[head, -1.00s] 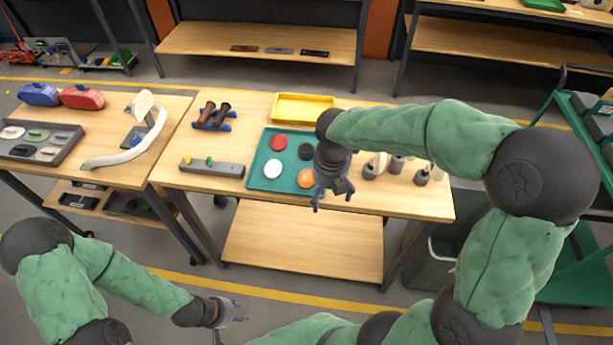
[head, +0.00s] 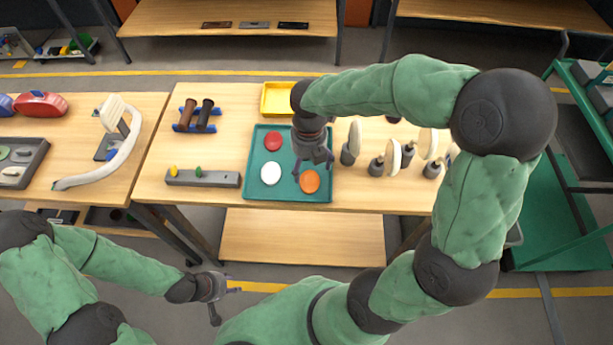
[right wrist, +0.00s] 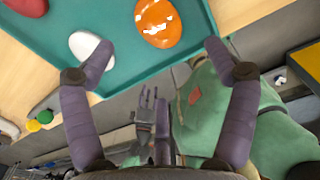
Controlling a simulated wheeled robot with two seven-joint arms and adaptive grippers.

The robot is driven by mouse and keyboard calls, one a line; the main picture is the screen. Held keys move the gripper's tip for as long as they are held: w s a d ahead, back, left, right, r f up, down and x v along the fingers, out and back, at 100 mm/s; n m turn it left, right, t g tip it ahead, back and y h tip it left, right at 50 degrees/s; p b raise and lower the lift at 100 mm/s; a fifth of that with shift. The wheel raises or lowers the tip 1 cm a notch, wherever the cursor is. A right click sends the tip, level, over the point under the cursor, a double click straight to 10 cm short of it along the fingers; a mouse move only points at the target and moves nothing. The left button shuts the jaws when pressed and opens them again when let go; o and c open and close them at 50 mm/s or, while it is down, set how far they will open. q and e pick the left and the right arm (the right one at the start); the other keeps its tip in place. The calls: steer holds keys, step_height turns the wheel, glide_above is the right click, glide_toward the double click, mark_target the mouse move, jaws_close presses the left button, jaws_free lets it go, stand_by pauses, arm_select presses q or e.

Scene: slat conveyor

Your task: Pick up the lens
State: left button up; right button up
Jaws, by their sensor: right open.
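Oval lenses lie in a teal tray (head: 288,197) on the middle table: a red lens (head: 272,141), a white lens (head: 271,173) and an orange lens (head: 310,181). The right wrist view shows the orange lens (right wrist: 158,22), the white lens (right wrist: 90,48) and part of the red lens (right wrist: 28,5). My right gripper (head: 313,168) is open and empty above the right half of the tray, just behind the orange lens in the picture. It hides the tray's back right part. My left gripper (head: 228,300) is open and empty, low in front of the table.
A yellow tray (head: 275,110) stands behind the teal tray. Several pale discs on dark stands (head: 392,156) are to its right. A grey block with coloured knobs (head: 203,178) and a blue rack with dark rollers (head: 198,117) are to its left.

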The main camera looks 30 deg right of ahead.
mark_target(310, 179)
step_height(310, 179, down, 3)
steer(key=shift+s+r+b, duration=0.15)
steer(key=shift+r+b, duration=0.05)
steer(key=shift+b, duration=0.1)
steer(key=shift+f, duration=0.4)
steer(key=f, duration=0.1)
steer(key=f+b, duration=0.1)
steer(key=f, duration=0.1)
steer(key=f+b, duration=0.1)
steer(key=f, duration=0.1)
steer(key=shift+w+d, duration=0.35)
steer(key=shift+w, duration=0.05)
steer(key=c, duration=1)
